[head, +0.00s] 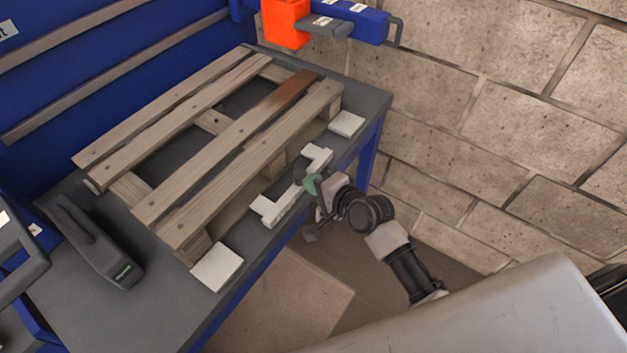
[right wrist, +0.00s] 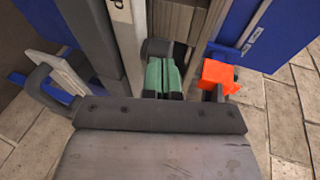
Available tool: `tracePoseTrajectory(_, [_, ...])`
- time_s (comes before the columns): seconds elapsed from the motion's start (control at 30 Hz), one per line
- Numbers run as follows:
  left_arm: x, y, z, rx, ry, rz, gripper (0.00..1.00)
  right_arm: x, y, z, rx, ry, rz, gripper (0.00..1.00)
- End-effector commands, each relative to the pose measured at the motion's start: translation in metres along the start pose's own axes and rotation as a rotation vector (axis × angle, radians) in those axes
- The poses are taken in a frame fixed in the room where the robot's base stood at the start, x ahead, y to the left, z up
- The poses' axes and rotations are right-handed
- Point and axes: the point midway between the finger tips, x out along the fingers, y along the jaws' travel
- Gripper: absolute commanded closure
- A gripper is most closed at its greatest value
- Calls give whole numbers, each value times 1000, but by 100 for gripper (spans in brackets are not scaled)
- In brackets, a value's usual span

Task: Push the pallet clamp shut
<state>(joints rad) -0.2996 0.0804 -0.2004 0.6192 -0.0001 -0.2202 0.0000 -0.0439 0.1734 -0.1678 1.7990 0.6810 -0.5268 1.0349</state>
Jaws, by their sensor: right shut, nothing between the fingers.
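The wooden pallet (head: 207,205) lies on a dark grey bench in the head view, with one darker brown board. The white pallet clamp (head: 288,205), a bar with two arms pointing at the pallet, sits along the bench's front edge. A strip of grey bench shows between the clamp and the pallet's side. My right gripper (head: 311,184) is shut and empty, its green fingertips at the outer side of the clamp bar; whether they touch it I cannot tell. The green fingers also show together in the right wrist view (right wrist: 163,78). My left gripper is not in view.
White blocks stand on the bench (head: 75,318) at the pallet's near corner (head: 217,267) and far corner (head: 347,123). A dark grey device (head: 95,242) stands left. An orange block (head: 285,22) on a blue beam is at the back. A stone wall (head: 480,110) closes the right.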

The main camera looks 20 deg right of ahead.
Motion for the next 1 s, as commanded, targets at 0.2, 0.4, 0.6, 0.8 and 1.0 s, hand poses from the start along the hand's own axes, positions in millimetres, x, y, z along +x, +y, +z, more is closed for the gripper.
tracePoseTrajectory(0.2, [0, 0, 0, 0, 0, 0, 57, 1, 0, 0, 0, 0, 0, 100])
tracePoseTrajectory(0.4, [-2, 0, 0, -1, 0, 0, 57, 11, -5, 2, 1, 1, -3, 100])
tracePoseTrajectory(0.6, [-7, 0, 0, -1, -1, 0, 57, 40, -14, 8, 2, 0, -2, 100])
tracePoseTrajectory(0.8, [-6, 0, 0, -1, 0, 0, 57, 44, -15, 9, -1, -1, -2, 100])
tracePoseTrajectory(1.0, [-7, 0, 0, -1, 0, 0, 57, 44, -15, 9, -1, -1, -2, 100])
